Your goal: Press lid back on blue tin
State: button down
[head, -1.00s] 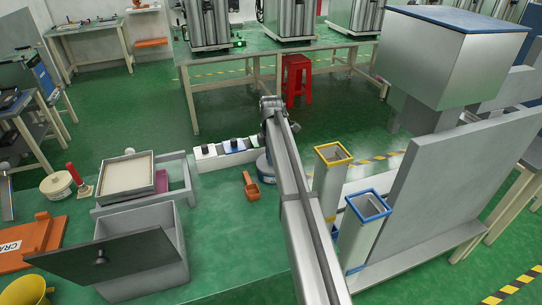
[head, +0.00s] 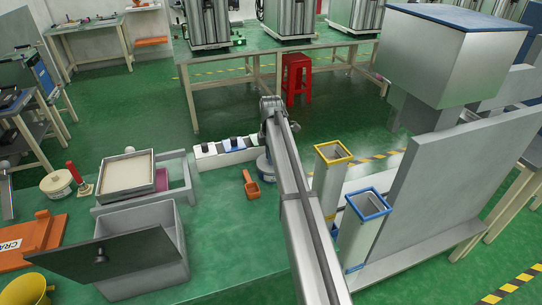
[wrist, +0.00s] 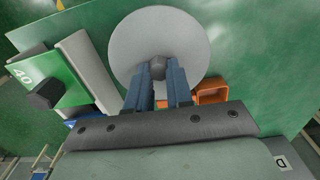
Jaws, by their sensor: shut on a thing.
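The blue tin (head: 263,169) stands on the green table, partly hidden behind my arm in the head view; its body shows a blue band. The lid (wrist: 185,35) is a round, light grey disc with a dark knob (wrist: 158,69) in its middle, seen from above in the wrist view. My gripper (wrist: 160,74) is shut on the knob between its two blue fingers. The lid hides whatever is below it in the wrist view, so I cannot tell whether it touches the tin's rim. My arm hides the gripper in the head view.
An orange scoop (head: 252,184) lies close to the tin. Two square columns, yellow-rimmed (head: 333,152) and blue-rimmed (head: 370,203), stand to the right.

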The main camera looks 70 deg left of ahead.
jog(key=shift+c, duration=2.3)
grip_release()
jog(key=shift+r, duration=0.15)
jog(key=shift+r, duration=3.4)
grip_shut()
jog(key=shift+f, duration=2.8)
jog(key=shift+r, duration=0.15)
